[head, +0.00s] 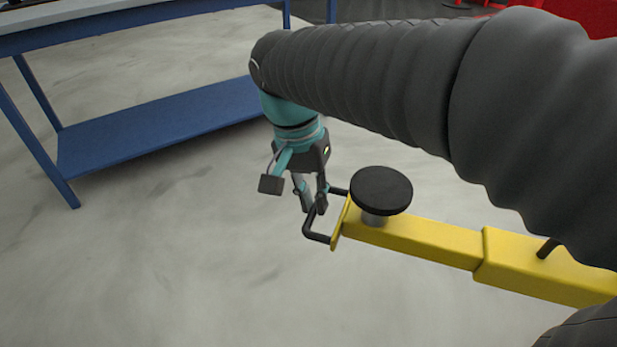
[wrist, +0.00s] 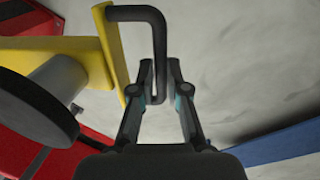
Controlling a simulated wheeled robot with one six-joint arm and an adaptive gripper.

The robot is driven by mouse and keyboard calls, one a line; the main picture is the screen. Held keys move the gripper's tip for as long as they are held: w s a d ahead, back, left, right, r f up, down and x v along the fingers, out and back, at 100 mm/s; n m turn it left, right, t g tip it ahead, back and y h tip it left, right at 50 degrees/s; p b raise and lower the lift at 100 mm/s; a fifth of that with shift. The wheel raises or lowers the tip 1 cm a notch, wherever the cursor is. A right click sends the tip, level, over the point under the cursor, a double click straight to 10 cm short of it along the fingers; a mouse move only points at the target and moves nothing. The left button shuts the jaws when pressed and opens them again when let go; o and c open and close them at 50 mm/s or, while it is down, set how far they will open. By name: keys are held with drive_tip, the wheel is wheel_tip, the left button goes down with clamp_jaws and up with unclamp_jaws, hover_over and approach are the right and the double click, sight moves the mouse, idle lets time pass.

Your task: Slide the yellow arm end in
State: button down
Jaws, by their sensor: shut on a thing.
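The yellow arm (head: 420,240) runs from the lower right toward the middle of the head view, its inner section coming out of a wider yellow sleeve (head: 545,268). A round black pad (head: 381,189) stands on its end. A black bar handle (head: 313,237) sticks out from the yellow end plate (head: 340,222). My gripper (head: 312,203) points down and is shut on the handle. In the wrist view the handle (wrist: 158,40) passes between the fingers (wrist: 160,85), with the yellow end plate (wrist: 112,55) and pad (wrist: 40,105) to the left.
A blue workbench (head: 165,125) with a low shelf stands at the upper left, behind my gripper. Red parts (head: 585,15) show at the upper right. The grey floor (head: 200,270) in front and to the left of the handle is clear.

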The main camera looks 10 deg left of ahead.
drive_tip(key=shift+d, duration=0.35)
drive_tip(key=c, duration=1.2)
unclamp_jaws()
drive_tip(key=shift+r, duration=0.15)
drive_tip(key=r, duration=0.4)
drive_tip(key=a+r, duration=0.1)
drive_tip(key=r, duration=0.2)
drive_tip(key=a+r, duration=0.1)
drive_tip(key=r, duration=0.3)
drive_tip(key=shift+w+a+r, duration=0.1)
drive_tip(key=shift+a+r, duration=0.05)
drive_tip(key=shift+r, duration=0.15)
